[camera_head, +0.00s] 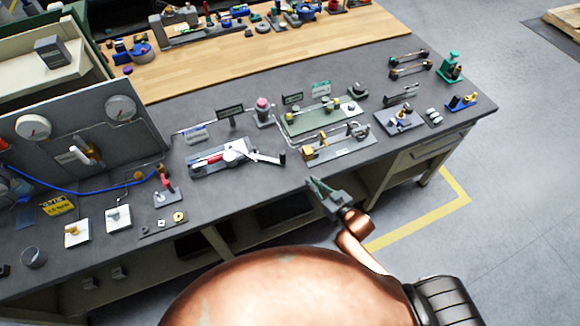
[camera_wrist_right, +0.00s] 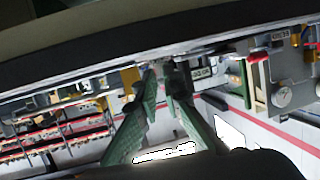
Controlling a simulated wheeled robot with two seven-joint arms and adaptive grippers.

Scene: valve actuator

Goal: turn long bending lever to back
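The bending lever (camera_head: 258,157) is a white arm with a black handle at its right end. It sits on a grey bending tool base (camera_head: 207,166) with a red part, near the front of the dark bench. The lever points to the right and its handle is close to the bench's front edge. My right gripper (camera_head: 314,184) has green fingers and is in front of the bench edge, a little right of and below the handle, apart from it. In the right wrist view its two fingers (camera_wrist_right: 167,72) show a narrow gap with nothing between them. My left gripper is not in view.
A tool with yellow and metal parts (camera_head: 339,149) stands just right of the lever. A green-plated fixture (camera_head: 310,118) is behind. Gauges on a grey panel (camera_head: 120,108) stand at the left.

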